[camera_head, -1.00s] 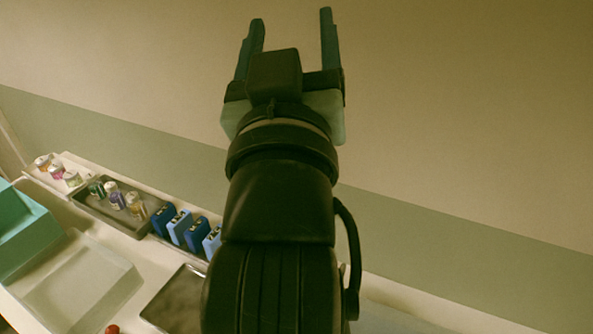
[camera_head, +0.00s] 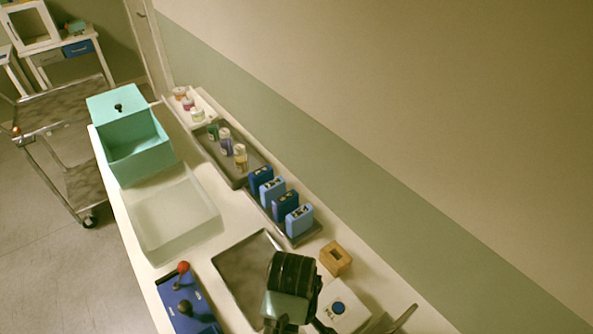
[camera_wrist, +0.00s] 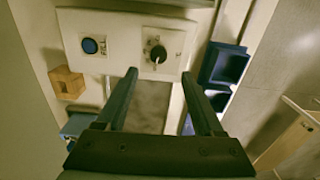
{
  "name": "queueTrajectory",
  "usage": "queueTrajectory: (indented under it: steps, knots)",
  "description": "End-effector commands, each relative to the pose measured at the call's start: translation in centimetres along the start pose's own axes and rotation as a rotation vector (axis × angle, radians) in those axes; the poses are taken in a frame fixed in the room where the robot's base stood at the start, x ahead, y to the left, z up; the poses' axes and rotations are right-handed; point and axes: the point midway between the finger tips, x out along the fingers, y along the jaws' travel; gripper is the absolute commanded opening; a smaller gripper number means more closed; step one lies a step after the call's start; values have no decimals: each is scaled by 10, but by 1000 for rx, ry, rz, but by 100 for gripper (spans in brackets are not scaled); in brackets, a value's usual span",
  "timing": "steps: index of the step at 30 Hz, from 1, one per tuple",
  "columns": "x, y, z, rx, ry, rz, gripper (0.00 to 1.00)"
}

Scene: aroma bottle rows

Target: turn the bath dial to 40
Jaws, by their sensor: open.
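The bath dial (camera_wrist: 157,53) is a round black knob with a pale pointer mark on a white box (camera_wrist: 118,32), with small markings around it. A blue button (camera_wrist: 90,46) sits to its left. The markings are too small to read. My gripper (camera_wrist: 160,74) is open and empty, its two fingers apart and pointing towards the dial, which lies between their tips in the picture. I cannot tell how far above it they are. In the head view the white box (camera_head: 348,303) is at the lower middle beside my dark arm; the dial is not clearly visible there.
A wooden block with a hole (camera_head: 336,258) stands near the box. A dark tray (camera_head: 238,262), a blue lever box (camera_head: 187,305) with a red knob, and blue packs (camera_head: 285,204) are close by. A teal box (camera_head: 138,150) and pale basin (camera_head: 165,222) stand farther back. A wall runs along the right.

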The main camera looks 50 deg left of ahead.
Motion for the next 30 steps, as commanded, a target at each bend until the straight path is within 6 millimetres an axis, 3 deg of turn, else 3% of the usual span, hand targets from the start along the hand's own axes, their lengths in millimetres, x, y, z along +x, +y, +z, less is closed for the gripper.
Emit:
queueTrajectory:
  steps: [6,12,18,26,30]
  knots:
    - [46,-1,0,1,-2,-3,69]
    - [76,0,0,2,1,1,69]
    - [87,1,0,3,2,2,69]
    - [88,1,0,3,3,3,69]
    - [88,1,0,3,3,3,46]
